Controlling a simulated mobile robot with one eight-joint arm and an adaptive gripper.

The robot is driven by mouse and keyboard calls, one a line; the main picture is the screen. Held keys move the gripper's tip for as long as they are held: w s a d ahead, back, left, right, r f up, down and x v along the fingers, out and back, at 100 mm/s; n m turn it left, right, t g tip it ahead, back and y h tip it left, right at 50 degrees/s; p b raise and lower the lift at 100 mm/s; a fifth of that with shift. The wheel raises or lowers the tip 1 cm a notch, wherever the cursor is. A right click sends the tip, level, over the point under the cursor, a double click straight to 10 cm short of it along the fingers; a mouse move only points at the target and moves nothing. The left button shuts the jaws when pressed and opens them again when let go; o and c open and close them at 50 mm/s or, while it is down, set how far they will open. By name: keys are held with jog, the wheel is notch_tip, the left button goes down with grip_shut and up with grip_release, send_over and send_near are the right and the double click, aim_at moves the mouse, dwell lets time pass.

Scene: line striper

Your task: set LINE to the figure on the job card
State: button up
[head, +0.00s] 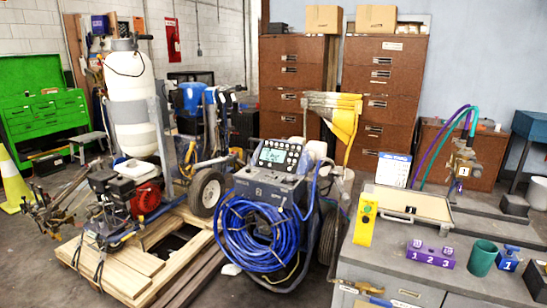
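The line striper (268,196) stands in the middle, a grey box with a large coil of blue hose (262,232) on its front. Its control panel (278,155) on top is tilted towards me, with a small display and rows of pale buttons. The display's figures and button labels are too small to read. A white card with a blue header (394,169) stands at the back of the bench; it may be the job card, but its writing is not legible. My gripper is not in view.
A grey bench (400,268) at lower right holds a yellow box (365,218), a purple numbered block (431,253), a green cup (482,258) and a blue numbered item (508,259). A second machine on a wooden pallet (125,273) fills the left. Brown cabinets (385,85) stand behind.

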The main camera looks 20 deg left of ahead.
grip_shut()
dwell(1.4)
